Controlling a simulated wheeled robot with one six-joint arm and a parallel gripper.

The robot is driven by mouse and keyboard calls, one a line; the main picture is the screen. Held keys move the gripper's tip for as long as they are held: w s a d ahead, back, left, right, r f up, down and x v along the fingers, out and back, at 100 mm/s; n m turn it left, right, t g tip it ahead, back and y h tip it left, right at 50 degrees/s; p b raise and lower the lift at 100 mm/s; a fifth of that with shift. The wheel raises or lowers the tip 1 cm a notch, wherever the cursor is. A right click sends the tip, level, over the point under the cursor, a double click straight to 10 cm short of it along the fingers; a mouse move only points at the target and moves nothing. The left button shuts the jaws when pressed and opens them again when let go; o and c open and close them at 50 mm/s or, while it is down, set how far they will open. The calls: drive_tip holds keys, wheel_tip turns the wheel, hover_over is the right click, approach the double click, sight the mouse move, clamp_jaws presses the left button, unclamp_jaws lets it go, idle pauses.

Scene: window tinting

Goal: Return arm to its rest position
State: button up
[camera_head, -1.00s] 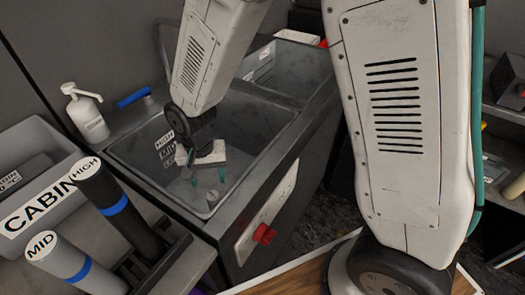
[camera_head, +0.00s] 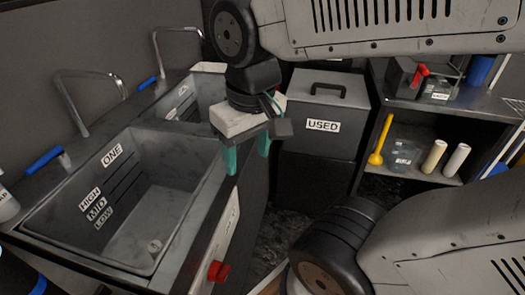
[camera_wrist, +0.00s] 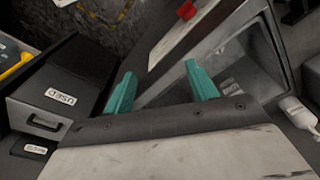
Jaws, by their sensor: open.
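My gripper (camera_head: 247,160) shows in the head view with its two teal fingers spread apart and nothing between them. It hangs above the right rim of the near sink basin (camera_head: 60,185), higher than the counter. In the wrist view my gripper (camera_wrist: 160,85) is also open and empty, with the sink edge and dark floor beyond the fingers. My arm spans the upper right of the head view, and another of my links fills the lower right.
A grey box labelled USED (camera_head: 322,126) stands behind my gripper. A red knob (camera_head: 217,270) sticks out of the sink front. Curved taps (camera_head: 90,75) rise behind the basins.

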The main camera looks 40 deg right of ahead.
drive_tip(key=shift+s+d+r, duration=0.15)
drive_tip(key=shift+s+d, duration=0.15)
drive_tip(key=shift+s, duration=0.4)
drive_tip(key=shift+s+d+r, duration=0.15)
drive_tip(key=shift+s+d, duration=0.15)
drive_tip(key=shift+s, duration=0.35)
